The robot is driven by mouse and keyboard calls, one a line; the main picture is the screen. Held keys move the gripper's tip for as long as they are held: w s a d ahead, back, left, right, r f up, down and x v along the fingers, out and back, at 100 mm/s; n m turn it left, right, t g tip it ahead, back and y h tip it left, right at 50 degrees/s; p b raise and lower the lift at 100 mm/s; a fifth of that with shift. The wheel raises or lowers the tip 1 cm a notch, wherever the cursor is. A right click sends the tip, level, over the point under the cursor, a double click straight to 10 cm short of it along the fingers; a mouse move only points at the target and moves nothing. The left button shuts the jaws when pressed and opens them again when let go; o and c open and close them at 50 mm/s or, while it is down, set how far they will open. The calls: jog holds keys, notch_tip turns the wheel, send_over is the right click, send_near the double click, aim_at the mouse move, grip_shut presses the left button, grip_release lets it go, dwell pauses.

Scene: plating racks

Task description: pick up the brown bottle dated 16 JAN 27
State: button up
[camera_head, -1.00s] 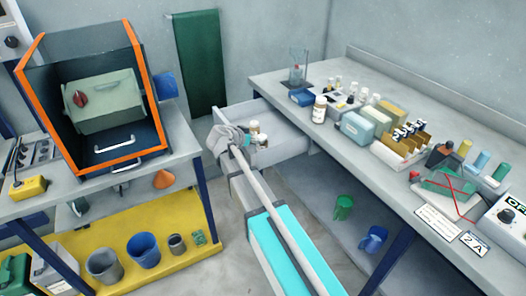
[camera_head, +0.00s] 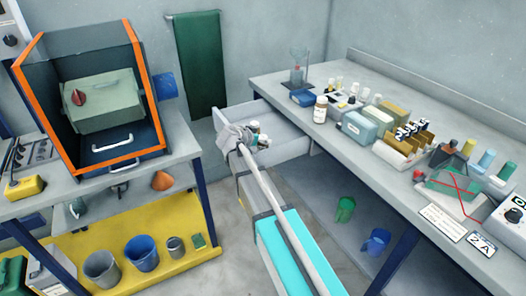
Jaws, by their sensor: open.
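My gripper (camera_head: 252,137) is at the end of the long arm, over the open drawer (camera_head: 286,139), and is open. Small bottles show right at its fingers: one with a pale cap (camera_head: 254,125) and another just below it (camera_head: 264,140). They are partly hidden by the gripper, and I cannot tell whether the fingers touch them. No date can be read on any bottle at this size.
The right bench (camera_head: 345,78) holds a glass beaker (camera_head: 299,68), a blue-green box (camera_head: 357,127), a vial rack (camera_head: 398,155) and several colored bottles. The drawer's walls surround the gripper area. An orange-framed cabinet (camera_head: 140,90) stands on the left bench.

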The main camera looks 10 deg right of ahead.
jog(key=shift+w+d+f, duration=0.35)
jog(key=shift+w+d, duration=0.05)
jog(key=shift+d, duration=0.05)
jog(key=shift+c, duration=0.2)
jog(key=c, duration=1.2)
jog(key=shift+r, duration=0.25)
notch_tip(320, 180, up, 10)
jog(key=p, duration=0.9)
jog(key=shift+f+p, duration=0.2)
jog(key=shift+p, duration=0.2)
